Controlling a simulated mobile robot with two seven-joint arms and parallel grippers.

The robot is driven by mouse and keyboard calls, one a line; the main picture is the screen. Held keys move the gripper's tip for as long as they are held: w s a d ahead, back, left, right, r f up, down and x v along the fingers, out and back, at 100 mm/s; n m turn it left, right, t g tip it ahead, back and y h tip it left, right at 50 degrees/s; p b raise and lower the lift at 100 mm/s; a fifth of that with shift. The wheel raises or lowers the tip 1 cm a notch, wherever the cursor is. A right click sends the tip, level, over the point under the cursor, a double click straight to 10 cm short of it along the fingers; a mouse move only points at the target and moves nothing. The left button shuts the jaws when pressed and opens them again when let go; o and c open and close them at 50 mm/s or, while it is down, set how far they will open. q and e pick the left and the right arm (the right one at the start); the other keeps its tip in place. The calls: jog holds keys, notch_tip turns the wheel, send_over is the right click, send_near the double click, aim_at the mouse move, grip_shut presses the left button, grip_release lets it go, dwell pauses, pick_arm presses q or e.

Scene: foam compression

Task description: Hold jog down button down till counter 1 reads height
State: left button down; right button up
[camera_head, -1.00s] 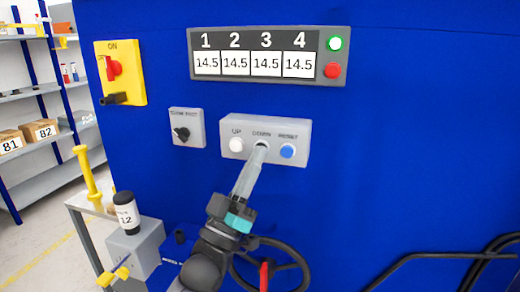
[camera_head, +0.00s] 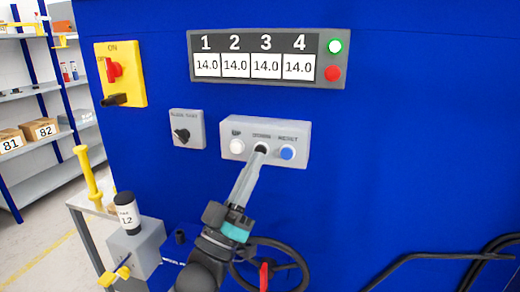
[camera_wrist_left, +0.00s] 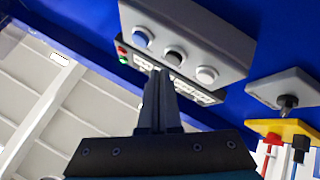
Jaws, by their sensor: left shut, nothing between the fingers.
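The grey button box (camera_head: 300,127) on the blue machine has a white UP button (camera_head: 237,146), a black DOWN button (camera_head: 261,148) and a blue RESET button (camera_head: 287,152). My left gripper (camera_head: 258,156) is shut and empty, its fingertips at the DOWN button; whether it presses the button cannot be told exactly. In the left wrist view the shut fingers (camera_wrist_left: 160,75) point at the black button (camera_wrist_left: 174,55). The counter display (camera_head: 268,35) reads 14.0 in all of windows 1 to 4. My right gripper is not in view.
A yellow ON/OFF switch (camera_head: 131,74) and a grey knob box (camera_head: 196,127) are to the left. A handwheel (camera_head: 298,265) is below.

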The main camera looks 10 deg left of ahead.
pick_arm(q)
jog(key=s+p, duration=0.2)
jog(key=s, duration=0.3)
jog(key=shift+a, duration=0.1)
dwell(0.3)
